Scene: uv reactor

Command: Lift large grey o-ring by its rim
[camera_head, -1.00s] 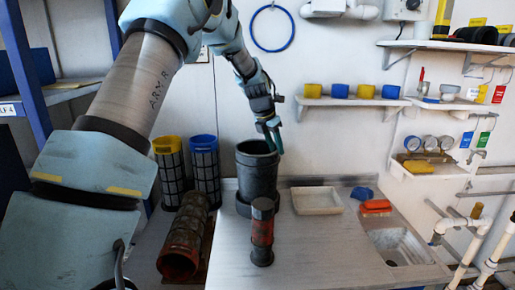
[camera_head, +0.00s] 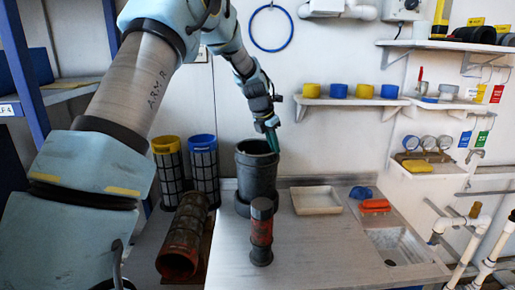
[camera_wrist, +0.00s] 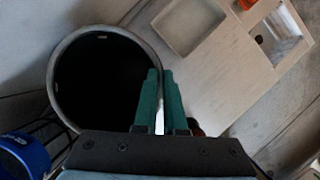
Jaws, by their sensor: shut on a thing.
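The large grey o-ring (camera_head: 243,150) looks like the round rim at the top of an upright dark grey cylinder (camera_head: 258,182) on the bench. I cannot make out a clear line between ring and cylinder. In the wrist view the o-ring (camera_wrist: 66,46) is a grey circle around a dark opening. My gripper (camera_head: 274,150) points down at its right side. In the wrist view the green fingers of my gripper (camera_wrist: 161,72) stand close together on the right part of the rim, shut on it. The gripped part is hidden between them.
A smaller grey and red cylinder (camera_head: 261,232) stands in front. A shallow tray (camera_head: 316,212) and a sink (camera_head: 398,250) are to the right. Black mesh cylinders with yellow (camera_head: 166,145) and blue (camera_head: 203,142) tops stand at the left.

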